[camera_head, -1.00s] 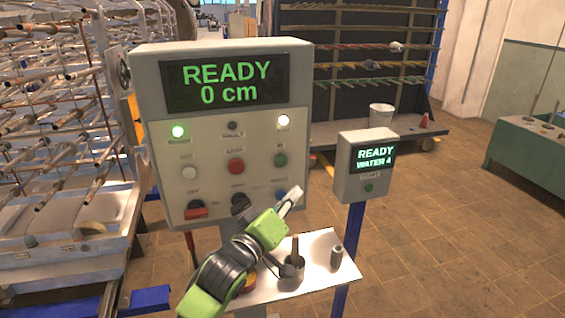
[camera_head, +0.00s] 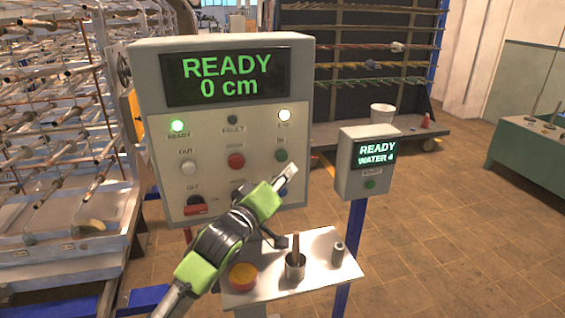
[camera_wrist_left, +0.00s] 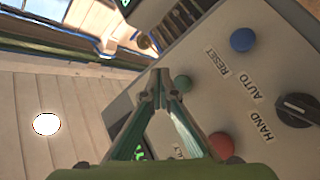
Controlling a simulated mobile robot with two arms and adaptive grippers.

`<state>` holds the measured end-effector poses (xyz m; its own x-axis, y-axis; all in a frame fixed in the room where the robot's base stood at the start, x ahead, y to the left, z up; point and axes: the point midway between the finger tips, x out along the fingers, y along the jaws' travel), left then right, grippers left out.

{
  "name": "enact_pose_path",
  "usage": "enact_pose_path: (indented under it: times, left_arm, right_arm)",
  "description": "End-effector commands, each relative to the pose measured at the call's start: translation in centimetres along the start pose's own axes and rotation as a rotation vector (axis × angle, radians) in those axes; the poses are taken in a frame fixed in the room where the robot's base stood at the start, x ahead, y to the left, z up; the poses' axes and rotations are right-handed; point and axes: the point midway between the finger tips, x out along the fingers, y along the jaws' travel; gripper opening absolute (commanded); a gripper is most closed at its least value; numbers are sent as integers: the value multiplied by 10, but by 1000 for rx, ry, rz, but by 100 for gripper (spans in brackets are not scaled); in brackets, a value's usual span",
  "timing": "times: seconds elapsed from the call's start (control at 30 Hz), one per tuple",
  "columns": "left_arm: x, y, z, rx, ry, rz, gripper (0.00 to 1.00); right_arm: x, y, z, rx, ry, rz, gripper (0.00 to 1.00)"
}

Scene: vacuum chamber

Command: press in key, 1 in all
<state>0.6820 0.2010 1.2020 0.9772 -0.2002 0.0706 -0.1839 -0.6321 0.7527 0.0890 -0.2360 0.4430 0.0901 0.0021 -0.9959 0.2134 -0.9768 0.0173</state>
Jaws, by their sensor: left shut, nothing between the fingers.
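The control panel (camera_head: 215,185) is a grey box with a display reading READY, 0 cm. Its green button (camera_head: 280,155), labelled IN, is at the right of the middle button row; the green button (camera_wrist_left: 183,83) also shows in the left wrist view. My left gripper (camera_head: 293,168) is shut and empty, its tips just below the green button in the head view. In the left wrist view the closed fingertips (camera_wrist_left: 160,78) appear close beside that button; contact cannot be told. My right gripper is not in view.
A red button (camera_head: 236,161) and white button (camera_head: 189,167) share the row. A blue button (camera_wrist_left: 243,40) and black selector (camera_wrist_left: 297,110) are near. A shelf (camera_head: 320,262) with small items lies below. A smaller READY box (camera_head: 345,180) stands to the right.

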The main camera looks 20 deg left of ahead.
Motion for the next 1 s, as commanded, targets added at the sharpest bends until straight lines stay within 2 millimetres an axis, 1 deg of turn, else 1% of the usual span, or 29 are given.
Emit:
enact_pose_path:
  times: [0.03, 0.07, 0.1, 0.3, 0.47, 1.0]
  left_arm:
    - [5, -6, -3, 4, 2, -1, 0]
    - [7, -7, -6, 4, 2, -1, 0]
    - [11, -8, -8, 1, 0, -1, 0]
    - [22, -16, -16, 2, -1, 0, 0]
    - [25, -18, -18, 0, -1, 1, 0]
    - [25, -18, -18, 0, -1, 1, 0]
  right_arm:
    - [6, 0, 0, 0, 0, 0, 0]
    - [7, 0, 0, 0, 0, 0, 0]
    - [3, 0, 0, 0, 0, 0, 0]
    - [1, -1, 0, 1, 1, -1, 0]
    - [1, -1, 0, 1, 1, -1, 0]
    - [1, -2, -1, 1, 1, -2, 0]
